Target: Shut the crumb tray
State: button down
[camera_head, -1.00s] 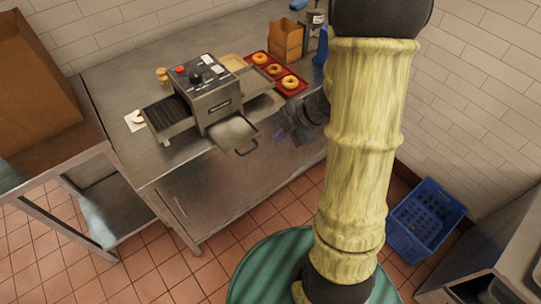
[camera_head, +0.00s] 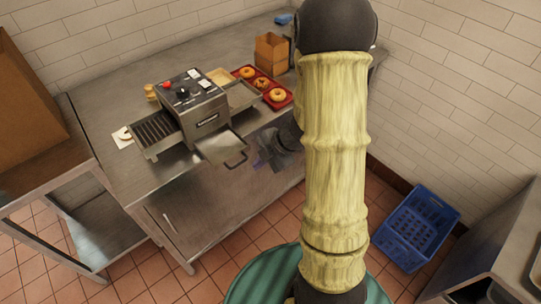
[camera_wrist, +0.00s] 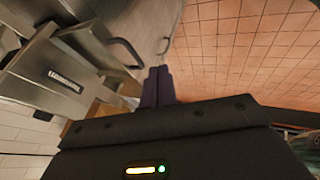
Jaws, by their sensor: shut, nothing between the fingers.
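The crumb tray (camera_head: 218,149) is a flat metal tray sticking out of the front of the conveyor toaster (camera_head: 197,108), with a dark bar handle (camera_head: 236,160) at its outer end. In the wrist view the crumb tray (camera_wrist: 92,46) and its handle (camera_wrist: 128,50) are at upper left, just ahead and left of my fingers. My gripper (camera_head: 261,163) is to the right of the handle in the head view, apart from it, in front of the counter edge. In the wrist view my gripper (camera_wrist: 158,73) has its two dark fingers together, with nothing between them.
The toaster stands on a steel counter (camera_head: 115,165) with a side rack (camera_head: 157,133) at its left. A red tray (camera_head: 283,102) with bagels and a cardboard box (camera_head: 270,52) are behind at right. A blue crate (camera_head: 418,225) is on the floor. Space before the counter is open.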

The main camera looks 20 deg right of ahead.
jog(key=w+a+f, duration=0.3)
jog(key=w, duration=0.1)
jog(key=shift+w+f, duration=0.3)
jog(key=shift+w, duration=0.05)
